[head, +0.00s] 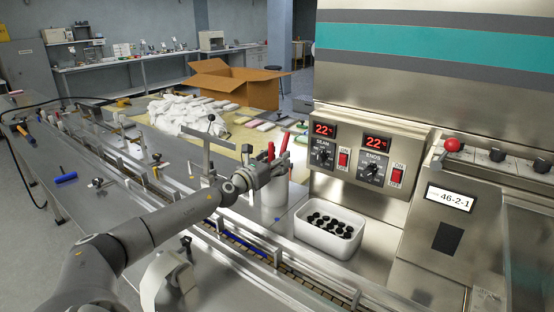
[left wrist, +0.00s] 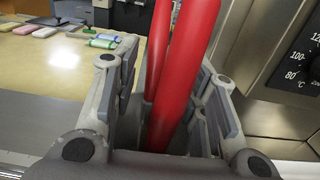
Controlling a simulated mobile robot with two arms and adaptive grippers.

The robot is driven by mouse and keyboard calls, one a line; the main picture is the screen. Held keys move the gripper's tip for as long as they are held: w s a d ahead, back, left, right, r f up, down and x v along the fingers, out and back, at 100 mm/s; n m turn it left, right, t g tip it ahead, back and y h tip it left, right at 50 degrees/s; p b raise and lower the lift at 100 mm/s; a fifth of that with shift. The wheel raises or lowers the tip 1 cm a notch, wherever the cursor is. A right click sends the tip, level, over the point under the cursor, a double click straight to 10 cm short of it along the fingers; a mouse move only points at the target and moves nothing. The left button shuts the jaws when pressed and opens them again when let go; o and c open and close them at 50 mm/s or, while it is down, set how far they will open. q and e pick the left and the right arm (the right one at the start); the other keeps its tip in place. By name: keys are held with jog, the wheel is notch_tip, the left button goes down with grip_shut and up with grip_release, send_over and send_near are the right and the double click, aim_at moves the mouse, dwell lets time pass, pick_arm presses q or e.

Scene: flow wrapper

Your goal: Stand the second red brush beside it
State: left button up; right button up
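Two red brushes stand by their handles in a white cup (head: 274,190) beside the wrapper's control panel. In the head view one handle (head: 271,151) is nearly upright and the other (head: 285,143) leans to the right. My left gripper (head: 273,170) is at the handles, just above the cup. In the left wrist view a thick red handle (left wrist: 184,75) rises between the two fingers, with the other red handle (left wrist: 158,50) close behind its left side. Whether the pads press on a handle is unclear. The brush heads are hidden. My right gripper is not in view.
A white tub (head: 325,240) of black round pieces stands to the right of the cup. The control panel (head: 355,160) rises close behind. A conveyor rail (head: 235,240) runs in front. An open cardboard box (head: 235,82) and white wrappings (head: 185,115) lie farther back.

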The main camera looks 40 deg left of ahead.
pick_arm(q)
jog(key=shift+r, duration=0.1)
jog(key=s+d, duration=0.1)
jog(key=s, duration=1.1)
jog(key=shift+d+f, duration=0.15)
jog(key=shift+f, duration=0.1)
dwell(0.7)
jog(key=shift+w, duration=0.1)
dwell(0.9)
